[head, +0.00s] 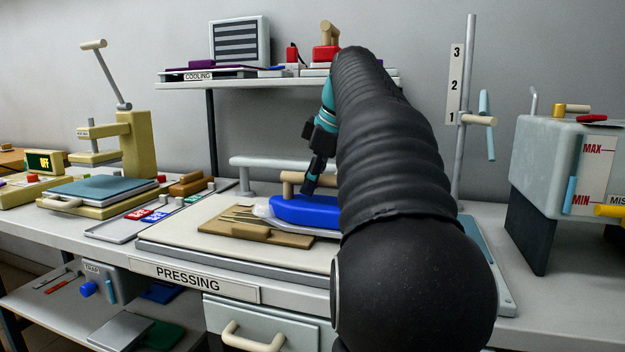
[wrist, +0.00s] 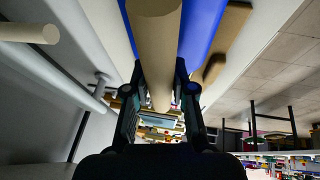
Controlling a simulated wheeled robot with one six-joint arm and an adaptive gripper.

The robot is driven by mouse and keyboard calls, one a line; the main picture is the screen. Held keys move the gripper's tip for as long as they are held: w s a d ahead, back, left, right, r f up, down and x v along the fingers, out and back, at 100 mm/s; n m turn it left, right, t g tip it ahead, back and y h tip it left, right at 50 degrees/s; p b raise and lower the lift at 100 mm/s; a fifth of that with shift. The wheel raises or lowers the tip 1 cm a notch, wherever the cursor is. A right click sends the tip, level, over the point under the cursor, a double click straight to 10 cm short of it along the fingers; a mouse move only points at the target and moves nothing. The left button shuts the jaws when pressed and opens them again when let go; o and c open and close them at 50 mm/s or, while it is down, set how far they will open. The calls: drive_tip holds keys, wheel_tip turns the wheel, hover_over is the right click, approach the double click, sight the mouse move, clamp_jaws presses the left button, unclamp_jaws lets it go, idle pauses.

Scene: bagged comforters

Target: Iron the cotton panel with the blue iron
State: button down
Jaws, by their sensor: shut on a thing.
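The blue iron (head: 303,212) is over the pressing board at the middle of the head view, with a pale grey sole and a tan handle (head: 290,179). My gripper (head: 312,186) is shut on that handle. In the wrist view the handle (wrist: 155,40) runs between the fingers (wrist: 158,92), with the blue body (wrist: 204,22) beside it. A flat tan-brown panel (head: 268,236), perhaps the cotton panel, lies just in front of and under the iron. I cannot tell whether the sole touches it. My arm hides the iron's right end.
The cream pressing board (head: 215,243) sits on the bench above the PRESSING label. A grey rail (head: 270,162) stands behind the iron. The COOLING shelf (head: 230,80) is above. A heat press (head: 135,145) is left, a tall post (head: 465,120) and a grey tank (head: 555,165) right.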

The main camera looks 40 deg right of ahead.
sight(283, 182)
idle(0.3)
drive_tip(key=shift+w+a+f+p, duration=0.1)
drive_tip(key=shift+w+a+p, duration=0.45)
drive_tip(key=shift+w+a, duration=0.6)
drive_tip(key=shift+w+a+p, duration=0.55)
drive_tip(key=shift+w+a, duration=0.3)
drive_tip(key=shift+w, duration=0.55)
drive_tip(key=shift+s+d, duration=0.1)
drive_tip(key=shift+s+d, duration=0.95)
drive_tip(key=shift+s, duration=0.3)
drive_tip(key=shift+s+d, duration=0.95)
drive_tip(key=shift+s, duration=0.3)
drive_tip(key=shift+w, duration=0.1)
drive_tip(key=shift+w+a+r+p, duration=0.1)
drive_tip(key=shift+w+a+p, duration=0.3)
drive_tip(key=shift+w+a, duration=0.5)
drive_tip(key=shift+w+a+r+p, duration=0.1)
drive_tip(key=shift+w+a+p, duration=0.25)
drive_tip(key=shift+w+a, duration=0.55)
drive_tip(key=shift+w+a+p, duration=0.4)
drive_tip(key=shift+w+a, duration=0.2)
drive_tip(key=shift+w, duration=0.6)
drive_tip(key=shift+w+a+f, duration=0.1)
drive_tip(key=shift+w+a, duration=0.95)
drive_tip(key=shift+w, duration=0.3)
drive_tip(key=shift+w+a, duration=1.05)
drive_tip(key=shift+w, duration=0.3)
drive_tip(key=shift+w+a+f, duration=0.1)
drive_tip(key=shift+w+a, duration=0.95)
drive_tip(key=shift+w, duration=0.3)
